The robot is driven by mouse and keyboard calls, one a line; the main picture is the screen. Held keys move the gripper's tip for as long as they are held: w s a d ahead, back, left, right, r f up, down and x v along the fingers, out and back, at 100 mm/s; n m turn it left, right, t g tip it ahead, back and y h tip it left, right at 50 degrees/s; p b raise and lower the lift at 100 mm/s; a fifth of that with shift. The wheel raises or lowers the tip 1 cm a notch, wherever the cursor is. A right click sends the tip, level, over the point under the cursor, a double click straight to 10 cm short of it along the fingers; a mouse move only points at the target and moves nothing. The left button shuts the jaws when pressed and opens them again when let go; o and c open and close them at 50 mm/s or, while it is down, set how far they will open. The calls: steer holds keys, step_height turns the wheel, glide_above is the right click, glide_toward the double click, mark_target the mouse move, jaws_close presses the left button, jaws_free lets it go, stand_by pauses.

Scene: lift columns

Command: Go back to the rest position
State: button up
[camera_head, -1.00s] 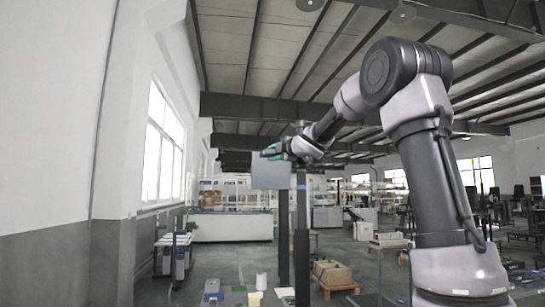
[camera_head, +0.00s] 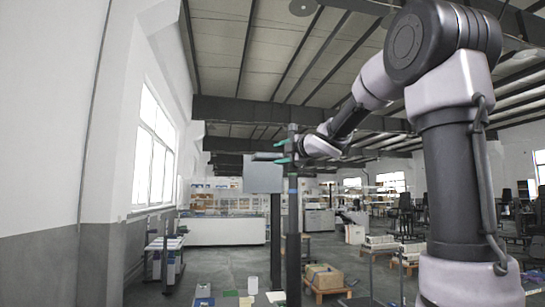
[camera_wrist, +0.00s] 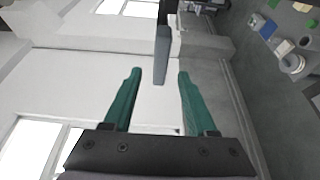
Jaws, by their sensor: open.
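My gripper (camera_head: 266,150) is up high near the top of the lift columns, with its green fingers apart. In the wrist view my gripper (camera_wrist: 159,72) is open, with a clear gap on each side. A flat grey plate (camera_head: 262,177) is upright at the columns, just below the fingers in the head view. In the wrist view a thin grey bar (camera_wrist: 162,52), likely this plate edge-on, reaches between the fingertips without touching either. A dark lift column (camera_head: 293,235) stands beside the plate. Nothing is seen held.
A wooden-coloured box (camera_head: 324,277) sits on a low stand at right of the columns. A white cylinder (camera_head: 252,285) and small coloured items lie on a low surface in front. A long white counter (camera_head: 222,230) is farther back. A windowed wall is at left.

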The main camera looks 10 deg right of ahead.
steer(key=shift+s+d, duration=0.2)
steer(key=shift+s, duration=0.2)
steer(key=s+d+f+m+g+h, duration=0.1)
steer(key=s+d+f+m+h, duration=0.35)
steer(key=s+m, duration=0.35)
steer(key=s+d+f+m+g+h, duration=0.2)
steer(key=s+d+f+m+h, duration=0.3)
steer(key=m, duration=0.4)
steer(key=s+a+f+m+g+y, duration=0.2)
steer(key=s+f+m, duration=0.3)
steer(key=s+f, duration=0.3)
steer(key=s+a+f+m+g+y, duration=0.2)
steer(key=s+a+f+m+g, duration=0.2)
steer(key=s+f, duration=0.4)
steer(key=s+a, duration=0.1)
steer(key=s, duration=0.2)
steer(key=shift+s+f+m+g+y, duration=0.2)
steer(key=shift+s+m+g+y, duration=0.1)
steer(key=shift+m+y, duration=0.1)
steer(key=shift+o, duration=0.3)
steer(key=shift+w+d, duration=0.1)
